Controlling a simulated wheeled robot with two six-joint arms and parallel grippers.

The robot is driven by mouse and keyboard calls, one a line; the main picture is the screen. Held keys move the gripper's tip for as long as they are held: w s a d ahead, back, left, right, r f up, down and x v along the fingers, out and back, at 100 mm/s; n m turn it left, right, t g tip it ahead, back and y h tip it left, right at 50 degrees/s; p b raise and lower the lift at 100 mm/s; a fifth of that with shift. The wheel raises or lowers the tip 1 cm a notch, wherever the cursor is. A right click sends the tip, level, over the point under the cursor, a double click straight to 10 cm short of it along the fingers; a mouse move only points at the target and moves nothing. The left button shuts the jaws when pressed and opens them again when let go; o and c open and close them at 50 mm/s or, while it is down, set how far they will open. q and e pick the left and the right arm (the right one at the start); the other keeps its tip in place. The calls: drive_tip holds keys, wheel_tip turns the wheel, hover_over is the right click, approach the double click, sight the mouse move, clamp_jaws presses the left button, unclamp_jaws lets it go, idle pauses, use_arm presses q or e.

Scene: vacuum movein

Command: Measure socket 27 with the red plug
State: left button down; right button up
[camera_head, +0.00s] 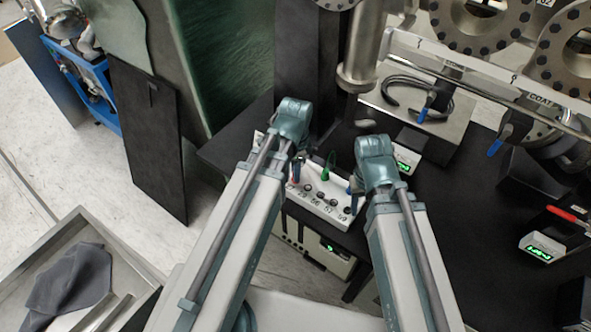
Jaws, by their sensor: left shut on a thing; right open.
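A white socket box (325,212) stands on the black bench between my two arms, with a row of dark round sockets and printed numbers. The numbers are small, and I cannot surely pick out socket 27; my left arm covers the box's left end. My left gripper (296,168) is at that left end, mostly hidden by its own wrist, shut on what looks like the red plug, of which only a bit of red shows. A green plug (329,172) stands upright at the back of the box. My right gripper (354,183) is open by the box's right end, partly hidden by its wrist.
A small meter with a green display (404,164) sits right of my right wrist. Another display (541,247) lies further right by a red-handled tool. A metal pipe (357,75) hangs behind the box. A tray with a grey cloth (70,283) is at lower left.

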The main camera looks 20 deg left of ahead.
use_arm(q)
drive_tip(key=shift+f, duration=0.15)
use_arm(e)
drive_tip(key=shift+f, duration=0.15)
use_arm(q)
drive_tip(key=c, duration=0.7)
unclamp_jaws()
drive_tip(key=shift+o, duration=0.2)
wheel_tip(320, 180, up, 14)
drive_tip(key=p, duration=1.3)
drive_tip(key=shift+p, duration=0.35)
use_arm(e)
wheel_tip(320, 180, up, 14)
use_arm(q)
drive_tip(key=shift+f, duration=0.1)
drive_tip(key=s+d+f+n+y+b, duration=0.1)
drive_tip(key=s+d+f+n+b, duration=0.6)
drive_tip(key=d+f+n+b, duration=0.1)
drive_tip(key=shift+d+f+n+b, duration=0.2)
drive_tip(key=shift+f+n+b, duration=0.05)
drive_tip(key=shift+n+b, duration=0.15)
use_arm(e)
wheel_tip(320, 180, down, 9)
